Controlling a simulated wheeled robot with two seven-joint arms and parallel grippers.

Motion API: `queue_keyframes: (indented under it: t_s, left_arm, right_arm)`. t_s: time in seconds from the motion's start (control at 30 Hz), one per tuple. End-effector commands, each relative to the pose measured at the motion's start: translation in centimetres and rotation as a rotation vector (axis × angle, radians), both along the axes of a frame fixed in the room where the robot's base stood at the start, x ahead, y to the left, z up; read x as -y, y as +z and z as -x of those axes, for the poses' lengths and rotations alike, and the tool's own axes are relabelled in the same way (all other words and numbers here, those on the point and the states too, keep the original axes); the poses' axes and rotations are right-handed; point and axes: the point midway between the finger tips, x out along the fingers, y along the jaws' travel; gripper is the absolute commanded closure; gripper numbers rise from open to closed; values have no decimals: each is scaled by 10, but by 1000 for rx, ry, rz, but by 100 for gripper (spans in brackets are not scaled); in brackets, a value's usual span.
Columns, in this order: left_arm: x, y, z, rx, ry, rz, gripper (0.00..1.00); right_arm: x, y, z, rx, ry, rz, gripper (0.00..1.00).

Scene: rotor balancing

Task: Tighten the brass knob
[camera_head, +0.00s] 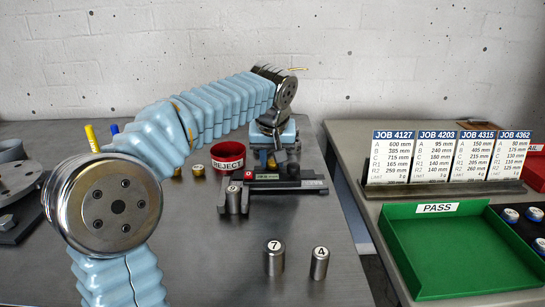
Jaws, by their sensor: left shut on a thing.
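My left arm reaches in from the left, and its gripper (280,156) points down at the back of a dark balancing fixture (290,184) on the grey table. Its fingers are close together and shut on a small brass-coloured piece, which looks like the brass knob (271,163). The gripper hides most of the knob, so I cannot tell how far it is screwed in. The fixture has a red button and a small display on its front. My right gripper is not in view.
More cylinders stand left of the fixture, near the red REJECT bin (228,157). A green PASS tray (455,250) and job cards (445,157) occupy the right table.

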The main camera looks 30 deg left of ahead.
Motion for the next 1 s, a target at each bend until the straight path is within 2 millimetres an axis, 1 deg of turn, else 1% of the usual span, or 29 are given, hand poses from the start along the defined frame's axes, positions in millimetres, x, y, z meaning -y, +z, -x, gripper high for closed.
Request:
queue_keyframes:
  t_s: [0.27,0.47,1.0]
  left_arm:
    - [-1,1,0,0,-34,0,99]
    - [-2,1,1,-1,-135,1,99]
    - [-6,1,1,1,-616,1,99]
  right_arm:
    - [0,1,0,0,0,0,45]
    - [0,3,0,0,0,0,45]
    - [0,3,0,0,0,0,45]
